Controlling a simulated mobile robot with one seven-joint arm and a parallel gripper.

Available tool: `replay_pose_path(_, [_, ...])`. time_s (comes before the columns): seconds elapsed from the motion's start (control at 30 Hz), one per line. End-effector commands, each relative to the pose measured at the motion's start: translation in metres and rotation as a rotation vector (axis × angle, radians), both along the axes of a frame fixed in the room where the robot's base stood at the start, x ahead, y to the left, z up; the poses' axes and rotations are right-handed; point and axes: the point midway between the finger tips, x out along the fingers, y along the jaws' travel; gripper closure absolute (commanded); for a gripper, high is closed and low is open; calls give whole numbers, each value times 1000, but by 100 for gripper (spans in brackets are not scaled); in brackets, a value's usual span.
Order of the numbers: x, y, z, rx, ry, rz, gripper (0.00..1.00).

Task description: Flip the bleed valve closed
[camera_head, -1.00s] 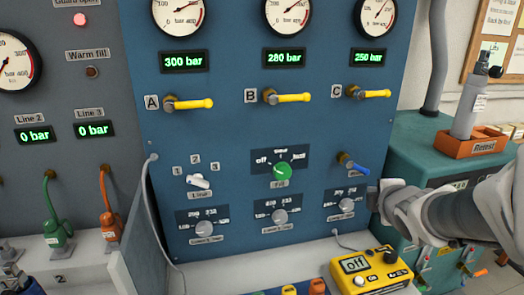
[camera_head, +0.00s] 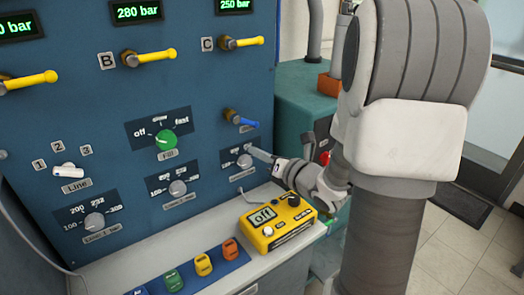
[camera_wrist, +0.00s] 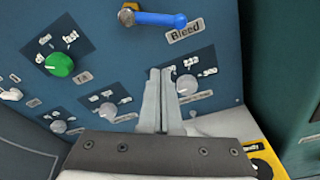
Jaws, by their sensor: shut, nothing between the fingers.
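The bleed valve (camera_head: 240,118) is a blue lever on a brass fitting at the right of the blue panel, pointing right and slightly down. In the wrist view its blue lever (camera_wrist: 160,18) lies near the top, roughly level, above the "Bleed" label (camera_wrist: 184,31). My gripper (camera_head: 255,151) is just below the lever, in front of the panel's lower right. In the wrist view my gripper's fingers (camera_wrist: 160,74) are together, empty, and point up toward the lever. They appear apart from it and partly cover the lower right dial's plate.
Yellow handles A, B and C (camera_head: 240,42) stick out above. The green fill knob (camera_head: 166,139) and a grey dial (camera_head: 244,161) are close by. A yellow meter (camera_head: 277,221) stands on the ledge below. A green cabinet (camera_head: 303,100) is to the right.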

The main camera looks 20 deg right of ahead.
Motion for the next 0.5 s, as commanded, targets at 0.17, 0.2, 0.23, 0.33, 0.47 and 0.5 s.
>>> replay_pose_path(0.17, [39, 12, -5, 3, 2, 2, 100])
replay_pose_path(0.2, [48, 14, -5, 2, 0, 3, 100])
replay_pose_path(0.23, [53, 15, -7, 2, 1, 2, 100])
replay_pose_path(0.33, [61, 11, 5, -1, -3, -4, 100])
replay_pose_path(0.47, [58, 1, 19, 0, -1, -4, 100])
replay_pose_path(0.5, [58, 0, 22, 1, 0, -4, 100])
